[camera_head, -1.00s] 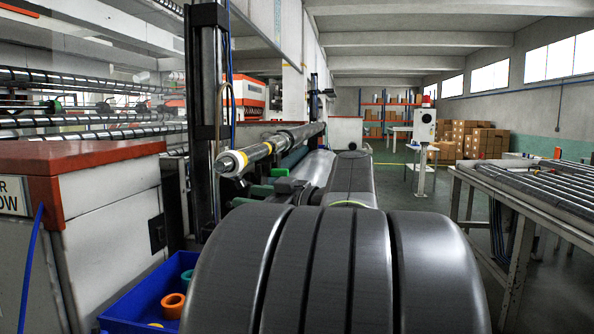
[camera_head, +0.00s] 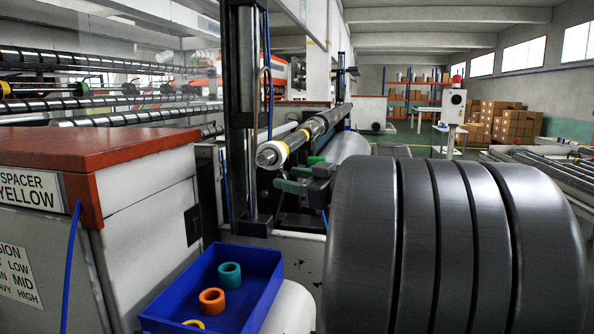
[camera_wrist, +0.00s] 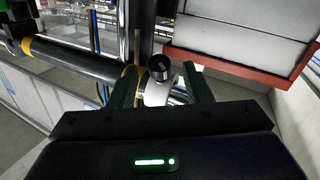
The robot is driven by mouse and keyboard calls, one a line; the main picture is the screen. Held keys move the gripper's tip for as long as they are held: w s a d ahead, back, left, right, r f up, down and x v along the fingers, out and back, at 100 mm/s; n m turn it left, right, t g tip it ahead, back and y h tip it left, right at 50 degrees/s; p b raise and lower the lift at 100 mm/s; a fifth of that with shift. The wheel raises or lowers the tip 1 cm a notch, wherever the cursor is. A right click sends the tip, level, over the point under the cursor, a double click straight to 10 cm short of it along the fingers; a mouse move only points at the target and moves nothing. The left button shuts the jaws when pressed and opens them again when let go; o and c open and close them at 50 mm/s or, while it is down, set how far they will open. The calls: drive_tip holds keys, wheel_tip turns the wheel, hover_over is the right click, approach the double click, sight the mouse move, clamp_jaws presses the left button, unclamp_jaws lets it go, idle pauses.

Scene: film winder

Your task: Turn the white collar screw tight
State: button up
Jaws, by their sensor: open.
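The white collar (camera_head: 283,151) sits around the near end of a steel shaft (camera_head: 325,122). In the wrist view the white collar (camera_wrist: 155,93) carries a black round-headed screw (camera_wrist: 159,70). My gripper (camera_wrist: 159,78) is open, its two dark green fingers on either side of the screw and collar, with gaps visible. In the head view my gripper (camera_head: 293,176) shows green fingers just below and right of the collar. The screw cannot be made out there. Whether the fingers reach the screw's depth is unclear.
A yellow band (camera_head: 305,133) is on the shaft behind the collar. A blue bin (camera_head: 255,305) with coloured rings stands below. A dark upright post (camera_head: 243,120) is close left of the shaft end. A red-topped cabinet (camera_head: 95,150) stands at left. Large dark rounded forms fill the lower right.

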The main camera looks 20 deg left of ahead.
drive_tip(key=shift+p+x, duration=0.6)
drive_tip(key=shift+x, duration=1.95)
clamp_jaws()
drive_tip(key=shift+s+n+g+y+b, duration=0.15)
drive_tip(key=shift+n+g+b, duration=0.35)
drive_tip(key=shift+g+b, duration=0.85)
drive_tip(key=shift+s+n+g+y+b, duration=0.15)
drive_tip(key=shift+n+g+b, duration=0.45)
drive_tip(key=shift+g, duration=1.35)
unclamp_jaws()
